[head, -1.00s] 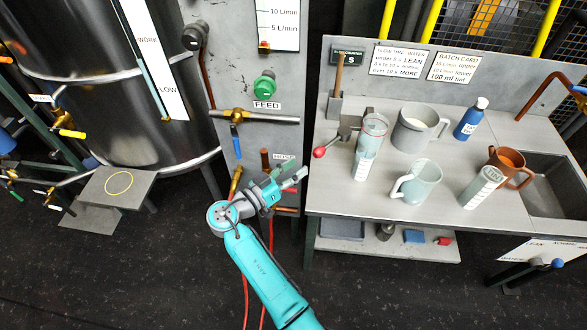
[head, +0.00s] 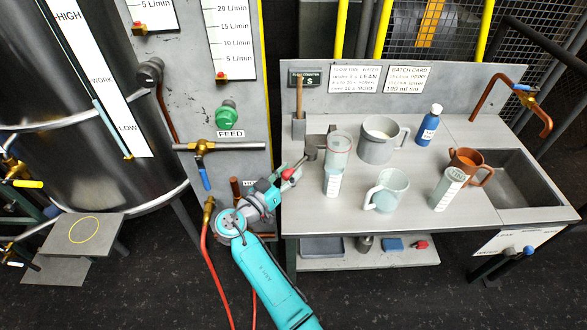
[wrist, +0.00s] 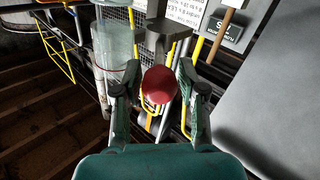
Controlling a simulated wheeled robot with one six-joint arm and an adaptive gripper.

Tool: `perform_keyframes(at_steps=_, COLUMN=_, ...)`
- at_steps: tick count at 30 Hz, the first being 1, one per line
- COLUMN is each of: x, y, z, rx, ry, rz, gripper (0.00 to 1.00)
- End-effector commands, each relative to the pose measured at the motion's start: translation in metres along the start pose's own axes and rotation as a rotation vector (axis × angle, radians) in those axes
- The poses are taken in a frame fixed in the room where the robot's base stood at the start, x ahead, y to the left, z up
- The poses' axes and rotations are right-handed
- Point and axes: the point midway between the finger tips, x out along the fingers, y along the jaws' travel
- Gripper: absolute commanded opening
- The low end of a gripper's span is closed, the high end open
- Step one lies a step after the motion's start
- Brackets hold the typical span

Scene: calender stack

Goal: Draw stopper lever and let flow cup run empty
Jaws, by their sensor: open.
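The stopper lever's red ball knob (head: 288,174) sticks out at the left of the bench, beside the flow cup. In the wrist view the red knob (wrist: 160,84) sits between my open fingers, with no clear grip on it. The flow cup also shows in the wrist view (wrist: 117,45), left of the knob. My gripper (head: 282,182) is open at the bench's left edge. I cannot tell the liquid level in the cup.
A grey jug (head: 376,145), a pale mug (head: 384,195), a blue bottle (head: 428,128), a brown jug (head: 466,160) and another cylinder (head: 447,190) stand on the bench. The sink (head: 515,185) is at right. The feed panel (head: 235,95) is close left of my arm.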

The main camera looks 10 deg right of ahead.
Motion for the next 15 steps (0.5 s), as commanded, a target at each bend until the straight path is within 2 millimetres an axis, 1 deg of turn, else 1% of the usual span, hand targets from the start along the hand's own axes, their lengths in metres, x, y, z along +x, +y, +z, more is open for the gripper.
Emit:
perform_keyframes(at_steps=1, x=0.008, y=0.000, z=0.000, rx=0.000, ry=-0.001, rz=0.002, gripper=0.41)
perform_keyframes(at_steps=6, x=0.021, y=0.000, z=0.001, rx=-0.001, ry=-0.001, rz=0.001, gripper=0.41)
perform_keyframes(at_steps=15, x=0.025, y=0.000, z=0.001, rx=-0.001, ry=0.000, rz=0.000, gripper=0.41)
